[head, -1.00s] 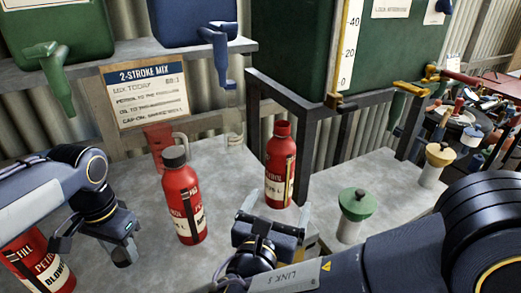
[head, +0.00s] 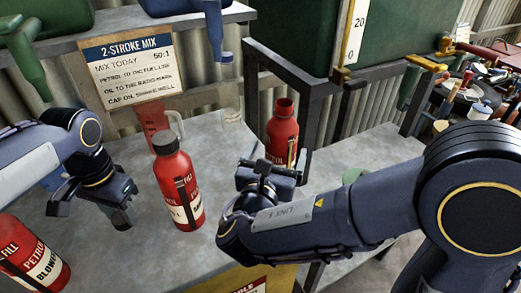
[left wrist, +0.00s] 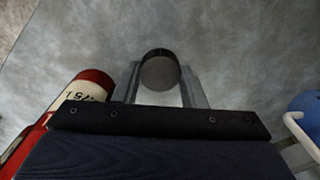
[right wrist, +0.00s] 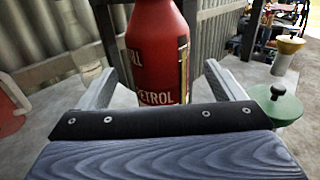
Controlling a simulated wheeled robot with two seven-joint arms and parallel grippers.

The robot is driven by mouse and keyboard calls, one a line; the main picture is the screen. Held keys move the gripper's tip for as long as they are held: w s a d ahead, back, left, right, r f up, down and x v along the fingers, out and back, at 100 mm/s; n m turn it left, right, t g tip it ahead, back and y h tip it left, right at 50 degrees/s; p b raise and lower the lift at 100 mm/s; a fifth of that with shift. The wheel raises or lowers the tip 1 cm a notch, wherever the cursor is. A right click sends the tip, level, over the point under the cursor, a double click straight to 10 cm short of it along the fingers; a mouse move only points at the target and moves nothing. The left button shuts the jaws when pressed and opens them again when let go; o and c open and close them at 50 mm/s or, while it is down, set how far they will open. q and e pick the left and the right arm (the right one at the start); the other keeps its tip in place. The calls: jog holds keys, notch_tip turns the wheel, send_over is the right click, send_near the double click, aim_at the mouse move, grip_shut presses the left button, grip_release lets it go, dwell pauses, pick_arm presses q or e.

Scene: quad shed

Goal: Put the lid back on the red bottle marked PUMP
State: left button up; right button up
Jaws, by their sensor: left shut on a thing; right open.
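My left gripper (head: 92,212) is shut on a round dark lid (left wrist: 160,70), seen between its fingers in the left wrist view. The lid is hidden in the head view. A red bottle without a lid (head: 283,128) stands upright at the back; its open neck shows. My right gripper (head: 270,168) is open just in front of it. In the right wrist view this bottle (right wrist: 157,45) stands between the spread fingers; "PETROL" is readable on it, but not PUMP. A capped red bottle (head: 178,185) stands upright between my grippers.
A sign board (head: 128,70) stands at the back. A dark metal frame (head: 318,95) rises right beside the open bottle. A green-topped pot (right wrist: 278,105) stands to the right.

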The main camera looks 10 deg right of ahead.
pick_arm(q)
jog(key=shift+r, duration=0.1)
pick_arm(e)
jog(key=shift+x, duration=0.85)
pick_arm(q)
jog(key=shift+r+p, duration=0.45)
jog(key=shift+p, duration=0.05)
pick_arm(e)
jog(key=x, duration=0.5)
jog(key=shift+w, duration=0.1)
